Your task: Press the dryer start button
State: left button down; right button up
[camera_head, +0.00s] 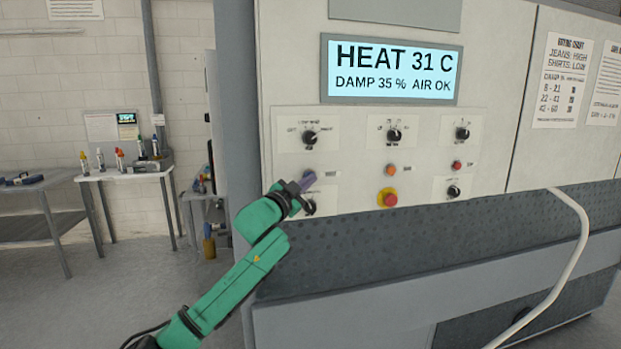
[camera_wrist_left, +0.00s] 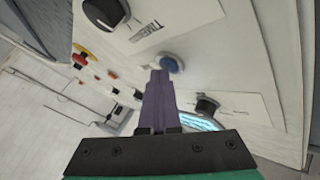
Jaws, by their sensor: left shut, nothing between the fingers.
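The dryer's control panel (camera_head: 345,190) is a pale plate of knobs and buttons under a lit display (camera_head: 391,70). My left gripper (camera_head: 306,181) is at the panel's left side, its dark purple fingers shut with nothing between them. In the left wrist view, a round blue button (camera_wrist_left: 174,63) lies just beyond the fingertips (camera_wrist_left: 160,76). I cannot tell whether the tips touch it. In the head view my fingers largely cover that spot, and the small label beside it is too blurred to read. My right gripper is not in view.
An orange button (camera_head: 390,170), a red button on a yellow ring (camera_head: 389,199) and several black knobs share the panel. A dark ledge (camera_head: 430,235) juts out below. A pale hose (camera_head: 573,260) hangs at right. Side tables with bottles stand at left.

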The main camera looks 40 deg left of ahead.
pick_arm(q)
jog(key=shift+s+d+f+b, duration=0.1)
jog(key=shift+s+d+b, duration=0.4)
jog(key=shift+d, duration=0.15)
jog(key=shift+d, duration=0.1)
jog(key=s+d+b, duration=0.1)
jog(key=d, duration=0.1)
jog(key=s+d+b, duration=0.1)
jog(key=d, duration=0.1)
jog(key=shift+s, duration=0.4)
dwell(0.4)
